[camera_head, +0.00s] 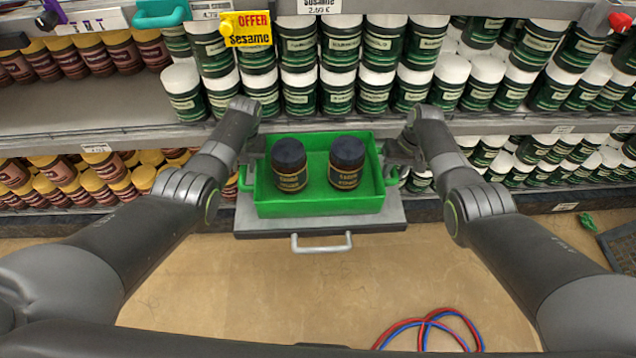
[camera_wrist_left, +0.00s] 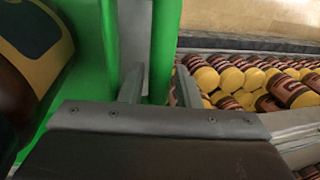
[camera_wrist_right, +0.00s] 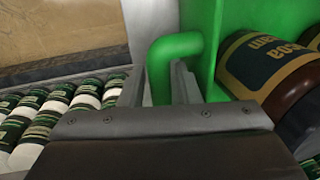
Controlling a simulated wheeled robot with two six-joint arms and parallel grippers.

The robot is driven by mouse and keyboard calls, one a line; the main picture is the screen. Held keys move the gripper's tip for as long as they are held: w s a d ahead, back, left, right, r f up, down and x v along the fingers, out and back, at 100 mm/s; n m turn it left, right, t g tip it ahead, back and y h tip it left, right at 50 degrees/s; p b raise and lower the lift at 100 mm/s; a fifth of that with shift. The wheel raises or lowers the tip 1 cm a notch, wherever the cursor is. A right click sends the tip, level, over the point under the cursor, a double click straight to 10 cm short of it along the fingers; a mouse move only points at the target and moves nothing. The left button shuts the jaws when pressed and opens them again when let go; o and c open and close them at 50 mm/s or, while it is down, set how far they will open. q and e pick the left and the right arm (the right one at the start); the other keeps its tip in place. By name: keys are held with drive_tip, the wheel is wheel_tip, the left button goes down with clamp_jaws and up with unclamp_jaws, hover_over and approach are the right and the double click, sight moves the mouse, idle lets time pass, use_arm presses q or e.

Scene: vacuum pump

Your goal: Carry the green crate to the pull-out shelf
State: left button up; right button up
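The green crate (camera_head: 318,208) is in the middle of the head view, level, with two dark-lidded jars (camera_head: 289,165) (camera_head: 347,162) upright in it. It is over the grey pull-out shelf (camera_head: 393,216), whose front edge and bar handle (camera_head: 321,247) show below it. I cannot tell whether the crate touches the shelf. My left gripper (camera_wrist_left: 160,90) has its fingers on both sides of the crate's left handle (camera_wrist_left: 163,45) and looks shut on it. My right gripper (camera_wrist_right: 162,85) looks shut on the right handle (camera_wrist_right: 160,58). The fingertips are partly hidden in the head view.
Fixed shelves with green-labelled jars (camera_head: 300,95) stand behind, and brown jars with yellow lids (camera_head: 100,180) at the left. Red and blue hoses (camera_head: 430,322) lie on the floor in front. A dark crate (camera_head: 618,245) is at the far right.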

use_arm(q)
drive_tip(key=shift+o, duration=0.9)
drive_tip(key=shift+r, duration=0.1)
use_arm(e)
drive_tip(key=shift+o, duration=0.9)
drive_tip(key=shift+r, duration=0.1)
use_arm(q)
drive_tip(key=shift+d+r, duration=0.15)
drive_tip(key=shift+r, duration=0.4)
use_arm(e)
drive_tip(key=shift+a, duration=0.1)
use_arm(q)
wheel_tip(320, 180, up, 11)
drive_tip(key=d, duration=0.1)
drive_tip(key=shift+d+f, duration=0.2)
drive_tip(key=shift+d, duration=0.2)
use_arm(e)
wheel_tip(320, 180, up, 12)
drive_tip(key=d, duration=0.2)
drive_tip(key=shift+w+d, duration=0.15)
drive_tip(key=shift+d, duration=0.1)
drive_tip(key=shift+f, duration=0.25)
